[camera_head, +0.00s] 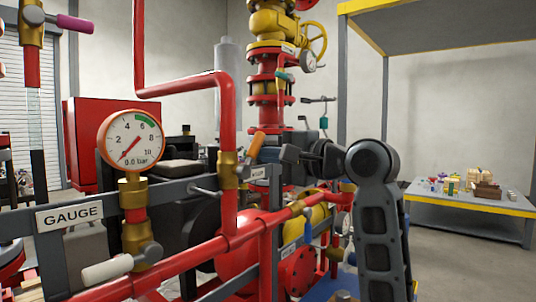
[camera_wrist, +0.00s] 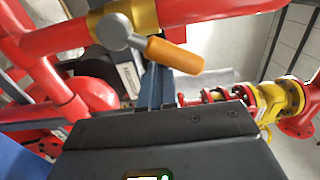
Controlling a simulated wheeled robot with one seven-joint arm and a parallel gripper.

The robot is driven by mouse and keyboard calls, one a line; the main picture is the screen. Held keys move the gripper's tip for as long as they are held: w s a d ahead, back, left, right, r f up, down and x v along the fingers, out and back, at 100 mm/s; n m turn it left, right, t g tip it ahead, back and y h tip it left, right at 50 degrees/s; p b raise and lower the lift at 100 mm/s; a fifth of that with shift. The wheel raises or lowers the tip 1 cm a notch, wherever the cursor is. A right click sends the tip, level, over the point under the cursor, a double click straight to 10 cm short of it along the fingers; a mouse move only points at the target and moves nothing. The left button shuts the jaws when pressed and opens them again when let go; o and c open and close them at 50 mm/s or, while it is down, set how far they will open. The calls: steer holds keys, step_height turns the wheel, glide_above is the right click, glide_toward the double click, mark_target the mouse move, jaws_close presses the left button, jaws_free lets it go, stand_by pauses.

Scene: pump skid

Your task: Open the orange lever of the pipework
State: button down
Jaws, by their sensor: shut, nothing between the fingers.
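The orange lever (camera_head: 256,146) sticks up and slightly right from a brass valve (camera_head: 228,170) on the red vertical pipe, in the middle of the head view. In the wrist view the orange lever (camera_wrist: 174,56) angles down and right from its grey hub, in front of the brass valve (camera_wrist: 124,22). My gripper (camera_head: 284,153) is just right of the lever in the head view. In the wrist view my gripper's fingers (camera_wrist: 155,88) are closed together, empty, close to the lever's underside. I cannot tell whether they touch it.
A pressure gauge (camera_head: 131,140) reading about 0 bar stands left, above a white-handled valve (camera_head: 107,268). A magenta lever (camera_head: 75,23) is upper left. Red pipes and a grey rail (camera_head: 90,207) cross below. A table (camera_head: 470,205) with small items stands far right.

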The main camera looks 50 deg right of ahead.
mark_target(255, 142)
steer(key=shift+a+r, duration=1.25)
steer(key=shift+a, duration=0.1)
steer(key=shift+d, duration=0.65)
steer(key=s, duration=0.9)
steer(key=shift+d, duration=0.15)
